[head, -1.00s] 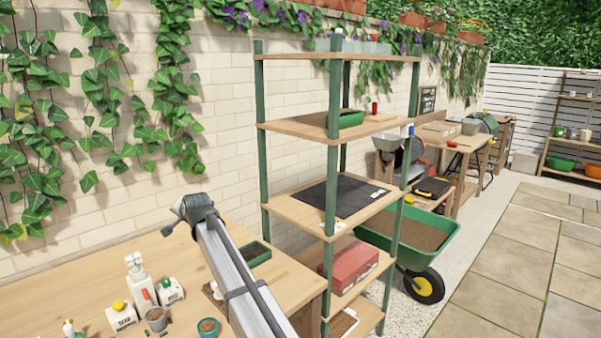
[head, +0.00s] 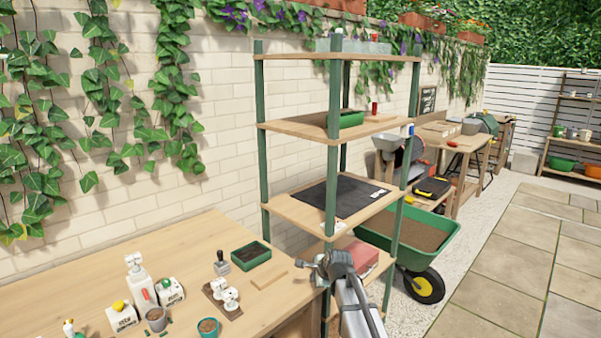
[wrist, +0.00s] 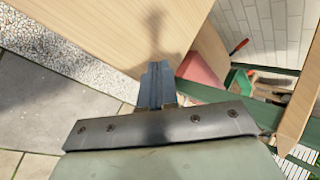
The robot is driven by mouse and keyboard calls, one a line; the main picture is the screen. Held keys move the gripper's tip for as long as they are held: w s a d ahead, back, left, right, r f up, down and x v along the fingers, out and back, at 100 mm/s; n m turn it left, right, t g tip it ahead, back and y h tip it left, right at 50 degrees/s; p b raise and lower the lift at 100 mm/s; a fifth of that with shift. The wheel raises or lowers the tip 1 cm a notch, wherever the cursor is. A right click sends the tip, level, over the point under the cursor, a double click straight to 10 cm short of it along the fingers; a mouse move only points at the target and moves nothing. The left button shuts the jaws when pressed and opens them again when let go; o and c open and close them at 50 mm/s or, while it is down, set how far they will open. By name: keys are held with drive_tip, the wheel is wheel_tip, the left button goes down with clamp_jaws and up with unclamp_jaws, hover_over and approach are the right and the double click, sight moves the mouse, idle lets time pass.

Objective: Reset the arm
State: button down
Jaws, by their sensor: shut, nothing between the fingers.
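My gripper (head: 316,270) is in the lower middle of the head view, at the right end of the wooden bench (head: 190,245) and in front of the green-post shelf (head: 345,205). My grey arm reaches up to it from the bottom edge. In the wrist view my gripper (wrist: 157,78) shows its two narrow grey fingers together, with nothing between them. Beyond them is a light wooden surface (wrist: 100,30), with a shadow on it. The fingers look apart from it, though the exact gap is hard to judge.
On the bench stand a pump bottle (head: 138,280), seed boxes (head: 121,315), a dark green tray (head: 250,256) and white items on a brown board (head: 222,298). A green wheelbarrow (head: 430,245) stands behind the shelf. The paving (head: 500,270) at right is open.

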drive_tip(key=s+d+f+m, duration=0.2)
drive_tip(key=s+d+f, duration=0.2)
drive_tip(key=d, duration=0.3)
drive_tip(key=s+d+f+n+g+h, duration=0.1)
drive_tip(key=s+f+n+g, duration=0.25)
drive_tip(key=s+f, duration=0.85)
drive_tip(key=s+d+f+n+g+h, duration=0.1)
drive_tip(key=s+f+n+g, duration=0.25)
drive_tip(key=s+f, duration=0.75)
drive_tip(key=s+d+f+n+g, duration=0.1)
drive_tip(key=s+f+n+g, duration=0.2)
drive_tip(key=s, duration=1.3)
drive_tip(key=s+d+f+n+g+h, duration=0.1)
drive_tip(key=s+f+n+g, duration=0.3)
drive_tip(key=s+f+n, duration=0.4)
drive_tip(key=s+d+f, duration=0.1)
drive_tip(key=s+f, duration=0.3)
drive_tip(key=s, duration=0.3)
drive_tip(key=shift+s, duration=0.4)
